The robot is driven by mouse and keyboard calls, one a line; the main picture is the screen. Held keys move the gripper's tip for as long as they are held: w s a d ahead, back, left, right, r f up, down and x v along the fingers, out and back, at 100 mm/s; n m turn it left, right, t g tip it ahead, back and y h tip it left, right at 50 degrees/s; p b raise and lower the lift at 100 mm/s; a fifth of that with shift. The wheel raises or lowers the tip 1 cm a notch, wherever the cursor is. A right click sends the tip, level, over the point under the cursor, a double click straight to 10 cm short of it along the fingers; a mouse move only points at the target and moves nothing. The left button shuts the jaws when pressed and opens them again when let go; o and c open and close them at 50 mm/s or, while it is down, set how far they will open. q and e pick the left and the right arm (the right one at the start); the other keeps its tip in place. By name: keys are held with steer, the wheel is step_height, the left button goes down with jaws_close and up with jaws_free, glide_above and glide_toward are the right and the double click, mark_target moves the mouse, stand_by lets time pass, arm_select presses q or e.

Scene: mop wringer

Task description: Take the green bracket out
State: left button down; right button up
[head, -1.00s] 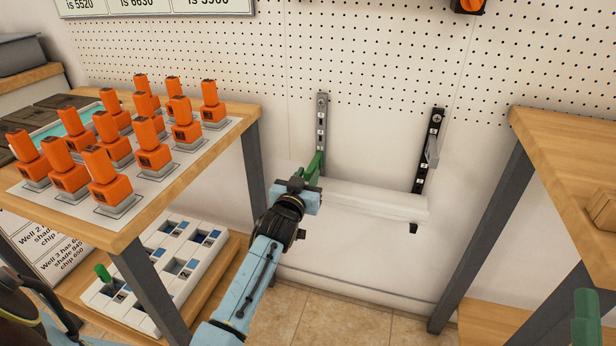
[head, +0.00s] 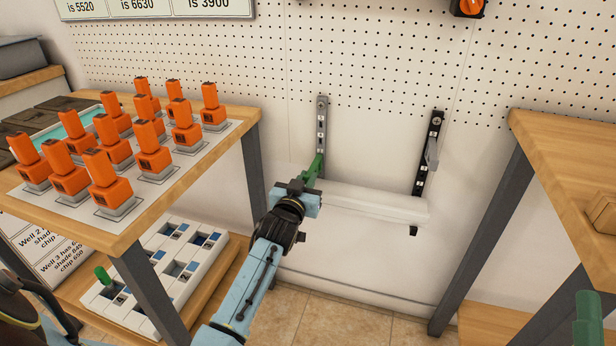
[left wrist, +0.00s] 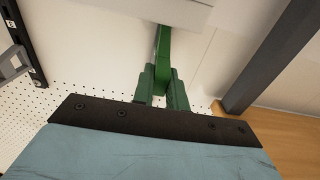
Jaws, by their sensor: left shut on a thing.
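The green bracket (head: 316,167) is at the lower part of the grey left upright rail (head: 322,130) on the wall. I cannot tell whether it still sits in the rail. My left gripper (head: 308,187) is shut on its near end. In the left wrist view, the green bracket (left wrist: 163,45) runs away from between my two green fingertips (left wrist: 162,88); its far end is hidden behind a pale surface. Green parts at the lower right edge look like my right gripper's fingers (head: 587,320); their opening does not show.
A long white bar (head: 375,203) lies right of my left gripper, below the rails. A black rail (head: 428,150) holds a grey bracket (head: 432,152). A table with several orange blocks (head: 110,180) stands left, above a white tray (head: 165,262). A wooden table (head: 570,150) stands right.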

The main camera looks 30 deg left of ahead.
arm_select(q)
steer(key=shift+p+v, duration=1.55)
steer(key=shift+v, duration=0.6)
